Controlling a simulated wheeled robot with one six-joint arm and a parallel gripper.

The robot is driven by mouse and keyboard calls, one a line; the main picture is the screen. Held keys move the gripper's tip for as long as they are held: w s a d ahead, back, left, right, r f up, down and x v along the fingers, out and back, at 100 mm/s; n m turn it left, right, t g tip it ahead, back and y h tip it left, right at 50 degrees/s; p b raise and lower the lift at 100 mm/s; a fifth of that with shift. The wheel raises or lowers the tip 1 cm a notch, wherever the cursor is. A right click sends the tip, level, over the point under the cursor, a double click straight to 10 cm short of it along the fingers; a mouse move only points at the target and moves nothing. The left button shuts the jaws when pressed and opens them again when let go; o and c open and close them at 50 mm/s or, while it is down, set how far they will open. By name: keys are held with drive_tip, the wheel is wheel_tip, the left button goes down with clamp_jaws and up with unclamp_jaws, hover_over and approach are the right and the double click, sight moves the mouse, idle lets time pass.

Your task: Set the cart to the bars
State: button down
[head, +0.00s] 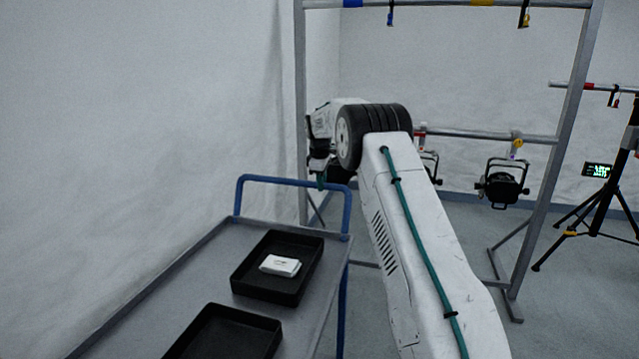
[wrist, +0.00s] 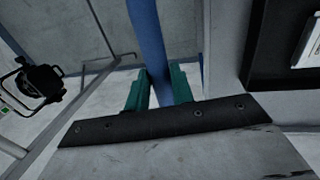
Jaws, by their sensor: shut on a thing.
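The cart (head: 207,272) has a grey top and a blue push handle (head: 260,181) at its far end. It stands at the left, along the white wall. My gripper (head: 320,180) is at the right part of the handle, partly hidden behind my arm. In the wrist view the green fingers of my gripper (wrist: 161,80) are shut on the blue handle bar (wrist: 147,35). The bars are on a grey metal frame beyond the cart: a top bar (head: 440,4) with coloured bands and a lower bar (head: 460,134) with lamps hanging from it.
Two black trays lie on the cart; the farther tray (head: 250,262) holds a white packet (head: 280,265). A par can (head: 501,184) hangs at the right of the lower bar. A tripod stand (head: 605,190) stands at the far right. Grey floor is clear between frame and stand.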

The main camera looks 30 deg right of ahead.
drive_tip(key=shift+w+a+r, duration=0.1)
drive_tip(key=shift+w, duration=0.05)
drive_tip(key=c, duration=1.2)
unclamp_jaws()
drive_tip(key=shift+c, duration=0.2)
wheel_tip(320, 180, up, 8)
drive_tip(key=s+a, duration=0.1)
drive_tip(key=shift+f, duration=0.25)
